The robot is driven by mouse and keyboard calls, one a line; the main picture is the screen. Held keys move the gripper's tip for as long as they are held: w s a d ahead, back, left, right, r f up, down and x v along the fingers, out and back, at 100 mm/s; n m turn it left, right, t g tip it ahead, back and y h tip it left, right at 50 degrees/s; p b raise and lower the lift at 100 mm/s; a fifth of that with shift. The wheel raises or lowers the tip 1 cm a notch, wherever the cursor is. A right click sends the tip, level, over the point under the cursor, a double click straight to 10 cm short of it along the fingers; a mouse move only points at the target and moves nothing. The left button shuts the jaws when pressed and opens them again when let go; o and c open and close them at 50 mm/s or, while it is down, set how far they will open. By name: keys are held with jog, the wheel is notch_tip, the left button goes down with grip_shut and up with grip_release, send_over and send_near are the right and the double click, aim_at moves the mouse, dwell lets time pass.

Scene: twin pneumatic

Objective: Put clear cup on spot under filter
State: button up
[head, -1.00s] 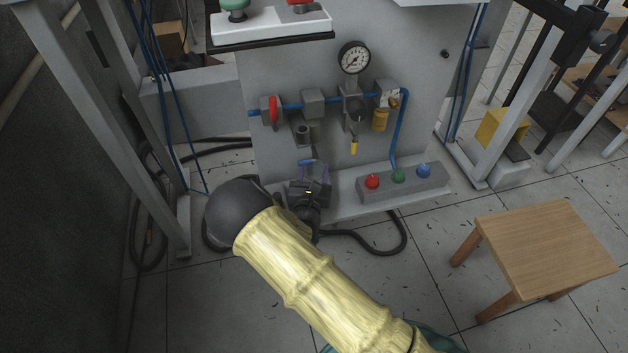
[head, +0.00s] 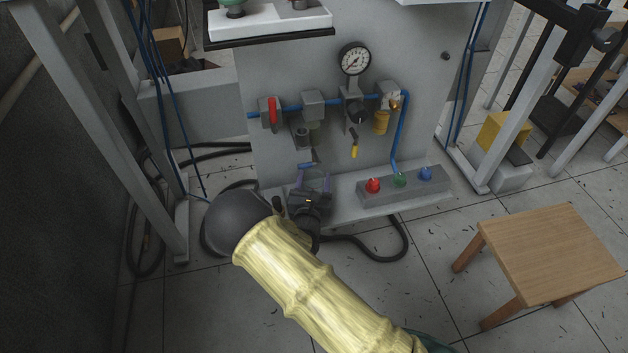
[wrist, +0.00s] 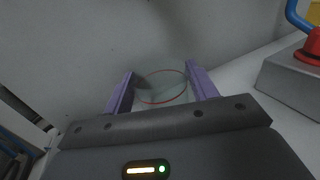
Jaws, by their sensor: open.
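The clear cup (wrist: 162,90) shows in the wrist view as a faint transparent shape with a thin red ring. It is between the two purple fingers of my gripper (wrist: 159,73), which are apart, one on each side of it. Whether either finger touches it I cannot tell. In the head view my gripper (head: 313,177) is low in front of the panel, just above the ledge, and the cup is only faintly visible there. The filter (head: 312,112) hangs from the blue pipe, above my gripper. The spot under it is largely hidden by my gripper.
A small blue part (head: 307,164) is just above the fingers. A pressure gauge (head: 354,58) is higher up. A wooden stool (head: 550,245) stands at right.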

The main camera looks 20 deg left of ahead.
jog(key=shift+s+r, duration=0.15)
jog(key=shift+r, duration=0.05)
jog(key=s+p, duration=0.2)
jog(key=s, duration=0.1)
jog(key=s+d+p, duration=0.1)
jog(key=s+p, duration=0.1)
jog(key=s, duration=0.2)
jog(key=s+p, duration=0.2)
jog(key=s, duration=0.2)
jog(key=shift+d, duration=0.35)
jog(key=shift+s+d+f, duration=0.1)
jog(key=shift+s, duration=0.2)
